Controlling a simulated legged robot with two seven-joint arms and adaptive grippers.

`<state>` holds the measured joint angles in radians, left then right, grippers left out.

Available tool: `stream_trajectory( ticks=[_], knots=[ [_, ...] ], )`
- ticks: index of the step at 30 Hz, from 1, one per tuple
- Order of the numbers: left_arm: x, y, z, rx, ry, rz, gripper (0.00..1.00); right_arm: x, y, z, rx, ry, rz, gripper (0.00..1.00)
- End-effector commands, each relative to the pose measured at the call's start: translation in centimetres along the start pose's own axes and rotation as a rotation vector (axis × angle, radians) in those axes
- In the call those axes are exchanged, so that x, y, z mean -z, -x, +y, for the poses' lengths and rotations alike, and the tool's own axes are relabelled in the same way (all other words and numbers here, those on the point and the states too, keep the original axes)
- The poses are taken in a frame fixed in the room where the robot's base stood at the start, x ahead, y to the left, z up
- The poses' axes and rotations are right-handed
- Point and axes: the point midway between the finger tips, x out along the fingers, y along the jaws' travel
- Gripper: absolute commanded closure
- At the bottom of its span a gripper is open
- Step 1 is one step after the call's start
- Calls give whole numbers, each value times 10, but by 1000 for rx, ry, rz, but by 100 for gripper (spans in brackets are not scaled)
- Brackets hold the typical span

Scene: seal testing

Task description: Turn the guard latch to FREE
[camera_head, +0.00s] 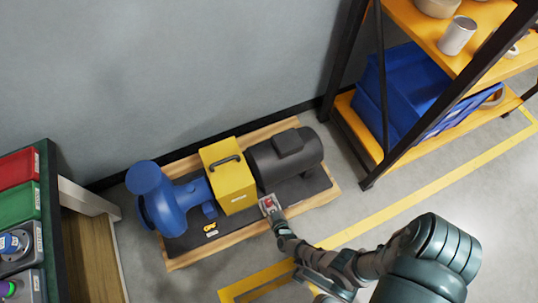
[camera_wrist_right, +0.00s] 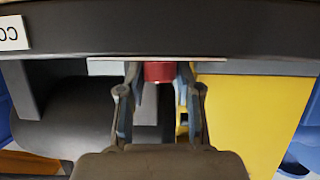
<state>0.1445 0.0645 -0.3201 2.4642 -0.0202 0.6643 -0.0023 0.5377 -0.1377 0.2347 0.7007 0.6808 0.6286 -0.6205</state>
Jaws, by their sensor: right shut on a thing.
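The yellow guard (camera_head: 229,176) with a dark handle on top sits between a blue pump (camera_head: 155,195) and a dark motor (camera_head: 285,158). A small red latch piece (camera_head: 269,202) on a light plate is at the guard's front right corner. My right gripper (camera_head: 273,212) reaches it from the front. In the right wrist view the red latch piece (camera_wrist_right: 159,72) is between the two fingers of my right gripper (camera_wrist_right: 160,86), which is shut on it. The yellow guard (camera_wrist_right: 250,115) is on the right there. The latch's angle and any FREE marking cannot be read. My left gripper is not in view.
The pump set stands on a wooden-edged base (camera_head: 319,202) near the grey wall. A small yellow part (camera_head: 209,227) lies on it. A shelf rack with blue bins (camera_head: 410,85) stands right, a cabinet with coloured boxes (camera_head: 18,205) left. Floor in front is clear.

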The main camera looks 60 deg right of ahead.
Motion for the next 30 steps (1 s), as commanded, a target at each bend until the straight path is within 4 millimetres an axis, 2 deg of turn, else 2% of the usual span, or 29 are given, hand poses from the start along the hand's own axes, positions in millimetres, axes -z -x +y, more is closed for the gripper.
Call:
stream_trajectory(
  ticks=[1,14,15,17,30],
  knots=[
    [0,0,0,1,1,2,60,-6,2,0,-6,-3,-12,100],
    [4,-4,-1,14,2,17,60,-6,2,1,-14,-5,-12,100],
    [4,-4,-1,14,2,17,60,-6,2,1,-14,-5,-12,56],
    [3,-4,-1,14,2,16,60,-6,2,0,-14,-5,-12,41],
    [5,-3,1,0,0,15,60,-1,0,0,-14,-6,-3,41]
  ],
)
